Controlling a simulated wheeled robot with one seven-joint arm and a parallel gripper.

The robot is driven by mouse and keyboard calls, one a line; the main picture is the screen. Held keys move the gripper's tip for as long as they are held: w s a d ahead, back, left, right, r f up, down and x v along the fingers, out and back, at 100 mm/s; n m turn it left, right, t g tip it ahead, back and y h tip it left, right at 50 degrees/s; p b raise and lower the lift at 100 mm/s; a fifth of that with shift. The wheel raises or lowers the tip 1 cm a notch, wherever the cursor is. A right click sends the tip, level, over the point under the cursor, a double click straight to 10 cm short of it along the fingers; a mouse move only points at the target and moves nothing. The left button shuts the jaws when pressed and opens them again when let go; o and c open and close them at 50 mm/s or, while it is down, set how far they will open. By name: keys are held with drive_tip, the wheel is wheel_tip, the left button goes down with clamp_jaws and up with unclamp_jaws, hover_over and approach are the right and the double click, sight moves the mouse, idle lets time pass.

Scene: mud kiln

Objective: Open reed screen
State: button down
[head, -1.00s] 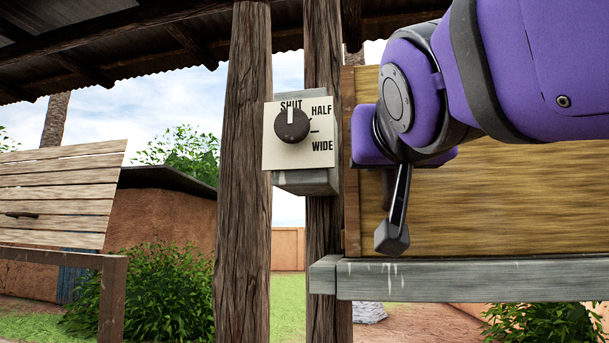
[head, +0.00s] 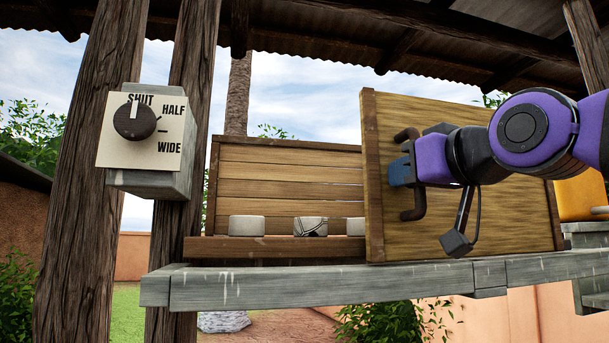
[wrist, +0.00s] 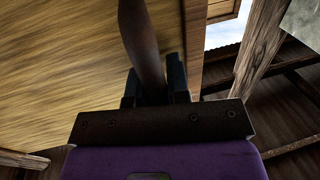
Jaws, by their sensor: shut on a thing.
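The reed screen (head: 470,180) is a tan, fine-grained panel with a brown wooden frame, standing on a grey ledge in the head view. A dark brown bar handle (head: 411,214) is fixed near its left edge. My gripper (head: 402,172) is shut on this handle. In the wrist view the handle (wrist: 142,40) runs down between the fingers (wrist: 155,88), with the reed screen (wrist: 60,70) behind it. To the left of the screen an opening shows a planked back (head: 290,185) and a wooden shelf.
Several pale blocks, one (head: 247,225) at the left, sit on the shelf. A dial (head: 135,121) on a grey box points to SHUT, with HALF and WIDE marked, on the left posts. The grey ledge (head: 330,284) runs below. An orange object (head: 580,197) shows at the right.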

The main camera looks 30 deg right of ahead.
drive_tip(key=s+d, duration=0.4)
drive_tip(key=d, duration=1)
drive_tip(key=shift+d, duration=0.3)
drive_tip(key=c, duration=1.4)
unclamp_jaws()
drive_tip(key=shift+s, duration=0.1)
drive_tip(key=s, duration=1)
drive_tip(key=shift+s+a, duration=0.3)
drive_tip(key=shift+a, duration=0.05)
